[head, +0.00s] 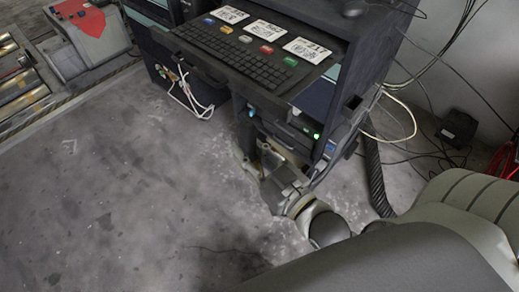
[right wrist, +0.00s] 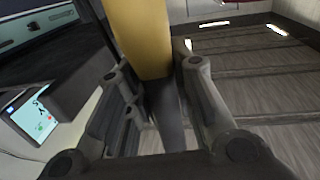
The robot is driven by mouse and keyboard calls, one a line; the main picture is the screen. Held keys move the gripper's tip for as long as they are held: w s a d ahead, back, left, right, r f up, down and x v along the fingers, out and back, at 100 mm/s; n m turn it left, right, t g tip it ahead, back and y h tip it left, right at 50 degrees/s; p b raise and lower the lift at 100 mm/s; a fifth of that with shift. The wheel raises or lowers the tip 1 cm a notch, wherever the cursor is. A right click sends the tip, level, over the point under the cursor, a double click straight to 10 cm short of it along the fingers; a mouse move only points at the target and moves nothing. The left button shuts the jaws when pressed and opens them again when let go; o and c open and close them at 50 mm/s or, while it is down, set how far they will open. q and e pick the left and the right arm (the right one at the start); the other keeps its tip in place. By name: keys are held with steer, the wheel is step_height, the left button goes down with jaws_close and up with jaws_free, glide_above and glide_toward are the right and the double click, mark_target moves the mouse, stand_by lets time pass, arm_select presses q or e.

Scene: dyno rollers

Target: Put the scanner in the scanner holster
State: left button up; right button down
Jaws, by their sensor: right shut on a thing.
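The scanner (right wrist: 142,40) shows in the right wrist view as a yellow body with a dark handle between my fingers. My right gripper (right wrist: 160,100) is shut on that handle. In the head view my right gripper (head: 268,160) is low in front of the dark cabinet, at its front right corner; the scanner is hard to make out there. A dark square-mouthed holder on the cabinet's right side looks like the scanner holster (head: 353,103); it is above and to the right of the gripper and looks empty. My left gripper is not in view.
The dark cabinet (head: 335,80) has a pulled-out tray with a keyboard (head: 240,55) and printed cards above the gripper. Loose cables (head: 405,125) and a black corrugated hose (head: 376,180) are at its right. The floor (head: 120,190) at left is clear.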

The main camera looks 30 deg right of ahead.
steer(key=w+a+r+n+g+y, duration=0.2)
steer(key=w+a+n+g+y, duration=0.1)
steer(key=a+n+g+y, duration=0.1)
steer(key=w+a+r+n+g+y, duration=0.2)
steer(key=a+n+g+y, duration=0.3)
steer(key=a+y, duration=0.3)
steer(key=shift+w+a+n, duration=0.6)
steer(key=shift+w+a, duration=0.1)
steer(key=shift+a, duration=0.15)
steer(key=shift+r, duration=0.1)
